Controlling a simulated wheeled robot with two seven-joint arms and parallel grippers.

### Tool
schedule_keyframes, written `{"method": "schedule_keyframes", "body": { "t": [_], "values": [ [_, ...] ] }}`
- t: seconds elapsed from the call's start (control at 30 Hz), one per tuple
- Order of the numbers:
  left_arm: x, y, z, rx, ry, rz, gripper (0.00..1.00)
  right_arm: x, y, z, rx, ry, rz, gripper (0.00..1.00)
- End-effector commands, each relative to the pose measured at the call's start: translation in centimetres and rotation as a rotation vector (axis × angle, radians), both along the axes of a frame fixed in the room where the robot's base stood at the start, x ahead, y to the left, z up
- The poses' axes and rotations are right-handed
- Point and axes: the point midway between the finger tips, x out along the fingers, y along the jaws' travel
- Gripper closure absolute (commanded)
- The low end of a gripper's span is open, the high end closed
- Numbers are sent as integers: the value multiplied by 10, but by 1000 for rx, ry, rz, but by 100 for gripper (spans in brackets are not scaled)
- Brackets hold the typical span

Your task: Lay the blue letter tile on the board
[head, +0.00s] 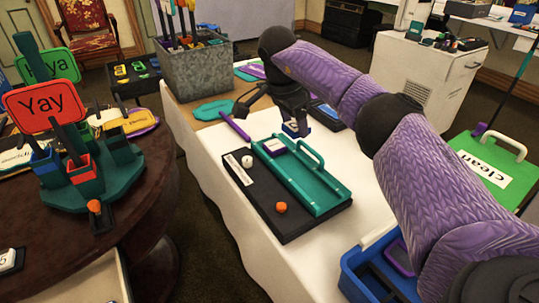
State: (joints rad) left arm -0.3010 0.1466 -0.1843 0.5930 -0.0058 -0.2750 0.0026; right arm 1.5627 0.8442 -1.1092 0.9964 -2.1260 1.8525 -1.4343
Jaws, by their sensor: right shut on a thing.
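My right gripper (295,124) comes in from the right on the purple arm and points down. It is shut on a small blue tile (291,130) with a pale face, held above the back end of the board. Its letter cannot be read. A purple tile (274,147) with a pale face sits at the board's back end, just in front of the held tile. My left gripper is out of view.
A white knob (247,161) and an orange knob (281,207) stand on the black base. A purple stick (235,128) lies behind it. A grey planter (195,72) stands at the back left. A blue crate (352,284) is at the front right.

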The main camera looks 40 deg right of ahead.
Motion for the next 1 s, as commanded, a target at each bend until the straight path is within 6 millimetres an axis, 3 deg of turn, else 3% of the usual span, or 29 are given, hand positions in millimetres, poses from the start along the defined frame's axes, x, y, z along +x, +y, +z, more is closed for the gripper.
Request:
{"method": "schedule_keyframes", "body": {
  "t": [0.13, 0.3, 0.5, 0.83, 0.87, 1.0],
  "values": [
    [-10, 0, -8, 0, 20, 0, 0, 0, 0, -18, 0, 3, 0, 96],
    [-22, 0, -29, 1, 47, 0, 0, 0, 0, -64, -1, 8, 1, 96],
    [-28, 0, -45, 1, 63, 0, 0, -1, 0, -101, -1, 7, 1, 96],
    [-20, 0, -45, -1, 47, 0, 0, 0, 0, -103, -1, 1, 2, 96],
    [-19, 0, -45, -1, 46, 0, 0, 0, 0, -103, -1, 1, 2, 27],
    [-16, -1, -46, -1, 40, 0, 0, 0, 0, -103, -1, 1, 2, 0]
  ]
}}
